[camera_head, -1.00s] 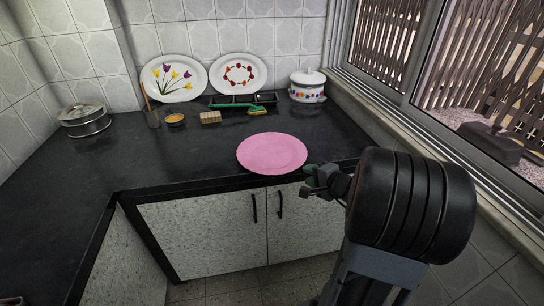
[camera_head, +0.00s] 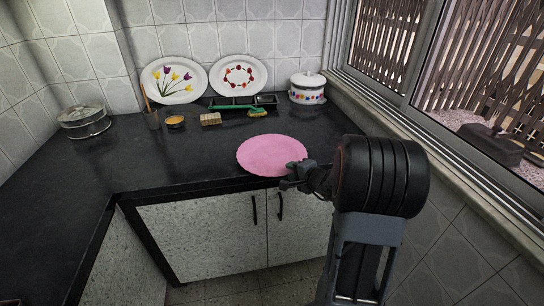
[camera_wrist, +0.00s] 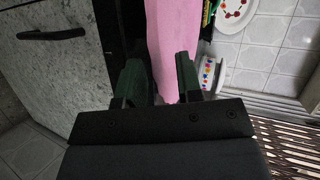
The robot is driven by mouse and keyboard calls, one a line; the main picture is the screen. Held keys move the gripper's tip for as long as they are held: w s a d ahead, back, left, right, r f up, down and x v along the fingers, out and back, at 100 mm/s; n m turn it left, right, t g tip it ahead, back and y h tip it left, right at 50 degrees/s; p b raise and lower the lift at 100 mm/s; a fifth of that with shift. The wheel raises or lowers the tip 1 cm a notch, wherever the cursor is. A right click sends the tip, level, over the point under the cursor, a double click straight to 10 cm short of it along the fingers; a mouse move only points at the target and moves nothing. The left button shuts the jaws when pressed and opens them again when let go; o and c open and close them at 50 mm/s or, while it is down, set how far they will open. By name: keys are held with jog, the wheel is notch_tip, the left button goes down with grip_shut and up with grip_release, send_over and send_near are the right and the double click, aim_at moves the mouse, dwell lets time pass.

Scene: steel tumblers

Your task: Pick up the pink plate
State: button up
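The pink plate (camera_head: 270,154) lies near the front edge of the dark counter, in the middle of the head view. My gripper (camera_head: 291,179) is at the plate's front right rim, low over the counter's front edge. In the wrist view the plate (camera_wrist: 171,40) runs down from the top into the space between my two fingers (camera_wrist: 162,82). The fingers stand apart, one on each side of its rim, and look open. Whether either finger touches the plate is not clear. The fingertips are small and partly hidden in the head view.
Two decorated white plates (camera_head: 174,91) lean on the tiled wall. A white pot (camera_head: 307,95), a yellow-green brush (camera_head: 257,113), a sponge (camera_head: 210,119) and an orange bowl (camera_head: 175,121) stand at the back. A steel container (camera_head: 84,121) is far left. The left counter is clear.

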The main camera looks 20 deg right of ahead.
grip_shut()
dwell(0.5)
